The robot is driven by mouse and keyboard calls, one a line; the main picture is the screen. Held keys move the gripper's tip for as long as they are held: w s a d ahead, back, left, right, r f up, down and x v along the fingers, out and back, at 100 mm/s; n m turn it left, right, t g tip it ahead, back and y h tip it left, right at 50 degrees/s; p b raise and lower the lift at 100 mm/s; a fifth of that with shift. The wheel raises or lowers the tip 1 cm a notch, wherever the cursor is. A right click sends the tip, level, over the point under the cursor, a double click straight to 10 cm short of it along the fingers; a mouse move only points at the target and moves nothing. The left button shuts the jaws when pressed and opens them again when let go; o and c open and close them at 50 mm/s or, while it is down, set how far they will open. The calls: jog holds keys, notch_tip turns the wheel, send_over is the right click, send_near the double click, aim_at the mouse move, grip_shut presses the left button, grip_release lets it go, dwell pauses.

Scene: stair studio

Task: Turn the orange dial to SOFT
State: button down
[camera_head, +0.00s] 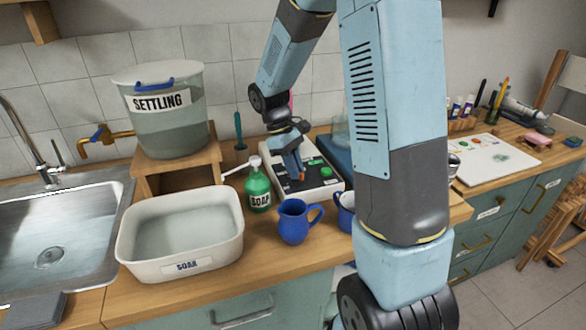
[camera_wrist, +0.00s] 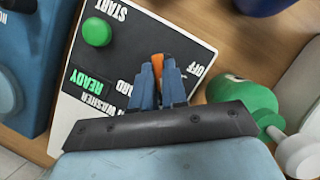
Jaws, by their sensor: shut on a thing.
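The orange dial (camera_wrist: 157,62) sits on the front panel of the white washer box (camera_head: 326,184), between my fingertips in the wrist view. My gripper (camera_wrist: 160,72) is shut on it from above. In the head view my gripper (camera_head: 296,172) reaches down onto the panel's left part. OFF shows beside the dial on its right in the wrist view. A label ending in ARD is partly covered by my fingers on the left. No SOFT mark is readable; that part of the panel is hidden. A green START button (camera_wrist: 97,32) and a green READY display (camera_wrist: 88,81) are on the same panel.
A green soap bottle (camera_head: 258,186) stands close to the left of the washer. A blue mug (camera_head: 294,222) and a second blue mug (camera_head: 346,212) stand in front. The white SOAK basin (camera_head: 226,250) is at front left. Blue scale-like equipment (camera_wrist: 38,60) lies beyond the panel.

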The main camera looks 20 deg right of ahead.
jog(key=shift+d+m, duration=0.15)
jog(key=shift+m, duration=0.45)
jog(key=c, duration=1.2)
grip_release()
jog(key=shift+o, duration=0.2)
jog(key=v, duration=1.3)
jog(key=shift+w+r, duration=0.3)
jog(key=shift+d, duration=0.1)
